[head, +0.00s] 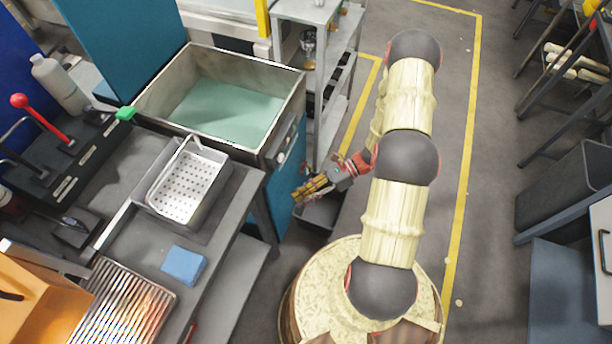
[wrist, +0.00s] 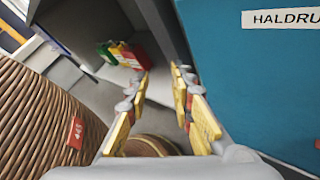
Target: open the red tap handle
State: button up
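A lever with a red ball knob and red shaft (head: 42,118) rises from a dark panel at the far left of the head view. It leans up and left, and it is the only red handle I can make out there. Whether it is the tap handle I cannot tell. My gripper (head: 299,193) is low beside the right side of the blue sink cabinet, far to the right of the lever, with the bench between them. In the wrist view my gripper (wrist: 160,80) is open, with nothing between its fingers. The lever is not visible there.
A metal sink (head: 290,78) with greenish water stands behind a perforated tray (head: 163,206). A blue block (head: 184,264) lies on the bench. A blue panel (wrist: 250,75) is close on the wrist view's right. Clear floor (head: 440,100) lies right of my arm.

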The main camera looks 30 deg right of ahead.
jog(key=w+d+f+m+t, duration=0.1)
jog(key=w+f+m+t, duration=0.35)
jog(key=f+m, duration=0.25)
jog(key=m+t+h+b, duration=0.3)
jog(key=m+t+h, duration=0.8)
jog(key=m, duration=0.9)
send_near(303, 167)
jog(key=w+a+f+y+b, duration=0.1)
jog(key=w+a+b, duration=0.1)
jog(key=w, duration=0.4)
jog(key=shift+w, duration=0.4)
jog(key=shift+a+t, duration=0.1)
jog(key=shift+t, duration=0.15)
jog(key=shift+c, duration=1.3)
grip_shut()
jog(key=shift+y, duration=0.4)
